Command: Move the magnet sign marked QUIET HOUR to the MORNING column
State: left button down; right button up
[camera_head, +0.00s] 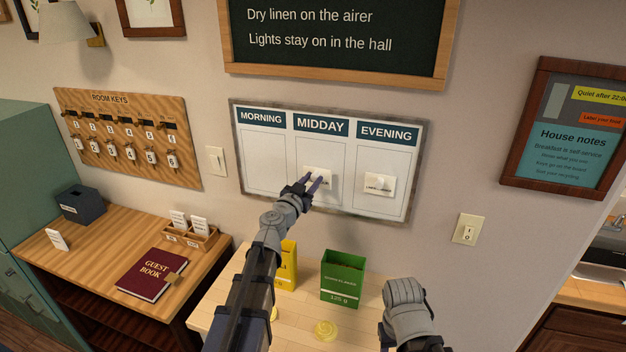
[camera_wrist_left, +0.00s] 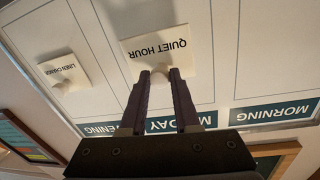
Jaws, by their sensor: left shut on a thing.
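The white QUIET HOUR magnet sign (camera_head: 325,173) is in the MIDDAY column of the grey-framed board (camera_head: 420,160); its text reads upside down in the left wrist view (camera_wrist_left: 180,55). My left gripper (camera_head: 315,185) is shut on the small pale knob of this sign, and its two dark fingers flank the knob in the left wrist view (camera_wrist_left: 160,78). The sign looks flat against the board. The MORNING column (camera_head: 264,155), to the left, is empty. My right arm shows at the lower right, but its fingers are not visible.
A LINEN CHANGE sign (camera_head: 379,184) with a knob is in the EVENING column. Below the board, a green box (camera_head: 343,280) and a yellow box (camera_head: 287,268) stand on a pale table. A light switch (camera_head: 216,160) is left of the board.

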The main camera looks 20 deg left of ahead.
pick_arm(q)
jog(key=shift+s, duration=1.3)
jog(key=c, duration=1.2)
grip_release()
jog(key=shift+c, duration=0.2)
grip_shut()
jog(key=shift+a, duration=0.1)
